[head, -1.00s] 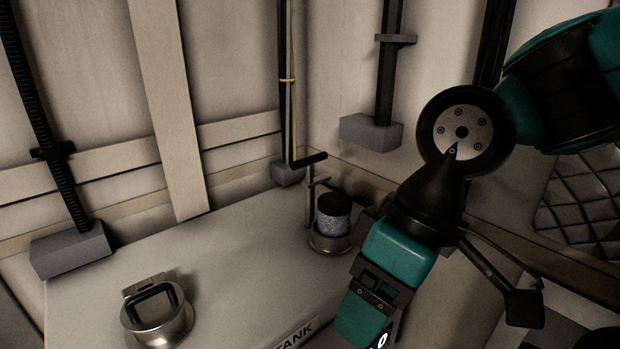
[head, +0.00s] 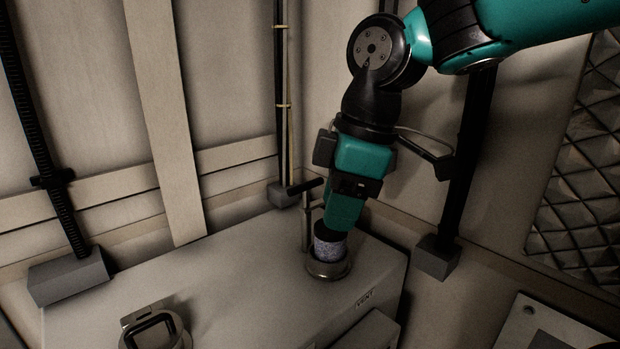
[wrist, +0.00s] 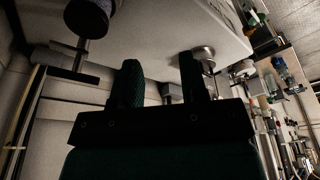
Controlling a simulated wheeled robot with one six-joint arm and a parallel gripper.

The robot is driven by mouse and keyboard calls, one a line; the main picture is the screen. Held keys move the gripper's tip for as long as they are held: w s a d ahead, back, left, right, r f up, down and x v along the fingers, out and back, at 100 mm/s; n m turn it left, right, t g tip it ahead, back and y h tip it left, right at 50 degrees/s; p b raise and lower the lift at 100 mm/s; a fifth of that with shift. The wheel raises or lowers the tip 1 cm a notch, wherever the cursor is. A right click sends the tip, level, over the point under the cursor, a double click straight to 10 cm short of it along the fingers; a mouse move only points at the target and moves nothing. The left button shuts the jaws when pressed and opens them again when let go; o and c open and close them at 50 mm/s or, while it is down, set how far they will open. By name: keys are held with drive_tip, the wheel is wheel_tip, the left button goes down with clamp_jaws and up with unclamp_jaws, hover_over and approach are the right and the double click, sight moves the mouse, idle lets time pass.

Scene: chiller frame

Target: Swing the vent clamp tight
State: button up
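The vent clamp shows in the head view as a thin post (head: 306,228) with a black bar handle (head: 304,187) across its top. It stands beside a speckled plug (head: 329,247) with a black top, which sits in a round metal collar (head: 329,270). My gripper (head: 340,226) points down just above and behind the plug and partly overlaps its black top. In the wrist view, the two fingers of my gripper (wrist: 159,62) are apart with nothing between them. The clamp's post and bar (wrist: 76,58) and the dark plug (wrist: 92,14) lie left of the fingers there.
A metal ring with a square black handle (head: 152,331) sits on the tank top (head: 215,275) at lower left. A wall and dark vertical pipe (head: 470,165) stand behind my arm. A quilted panel (head: 585,165) is at right. The tank top's middle is clear.

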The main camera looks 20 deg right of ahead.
sight(310, 184)
drive_tip(key=w+d+r+n+h+p, duration=0.2)
drive_tip(key=w+d+r+n, duration=0.1)
drive_tip(key=w+r+n, duration=0.8)
drive_tip(key=w+f+p, duration=0.1)
drive_tip(key=f, duration=0.4)
drive_tip(key=w+a+f+m+p, duration=0.1)
drive_tip(key=w+f, duration=0.1)
drive_tip(key=f, duration=0.4)
drive_tip(key=w+f+m+p, duration=0.1)
drive_tip(key=w+f, duration=0.1)
drive_tip(key=f, duration=0.3)
drive_tip(key=shift+a+f+t+p, duration=0.15)
drive_tip(key=shift+a+t+p, duration=0.1)
drive_tip(key=shift+t+p, duration=0.15)
drive_tip(key=shift+c, duration=0.2)
clamp_jaws()
